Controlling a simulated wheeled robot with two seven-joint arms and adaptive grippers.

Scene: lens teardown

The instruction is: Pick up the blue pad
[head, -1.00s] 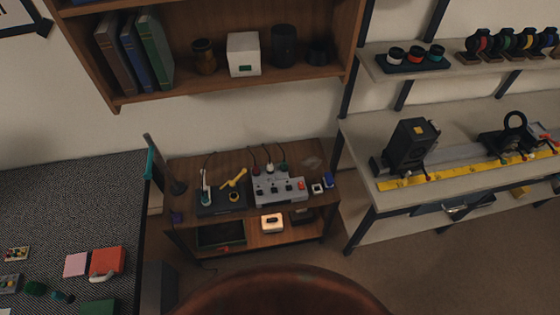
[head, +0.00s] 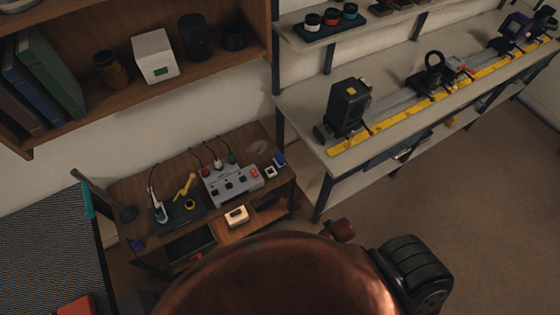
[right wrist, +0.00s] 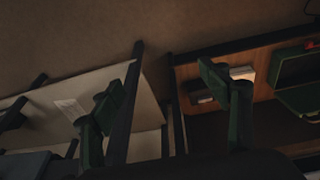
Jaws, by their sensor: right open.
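A small blue object (head: 279,159), which may be the blue pad, lies near the right back corner of the low wooden table (head: 150,185). It is too small to make out in detail. A small white piece (head: 270,172) is beside it. My right gripper (right wrist: 162,88) shows only in the right wrist view, with its two dark green fingers wide apart and nothing between them. The blue object cannot be made out in that view. My left gripper is not in view.
A grey box with plugs (head: 230,185) stands left of the blue object. A yellow tool (head: 185,186) lies farther left. A lower shelf holds a white box (head: 236,215). A workbench (head: 300,110) with a yellow rail stands to the right. Open floor (head: 480,200) lies in front of it.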

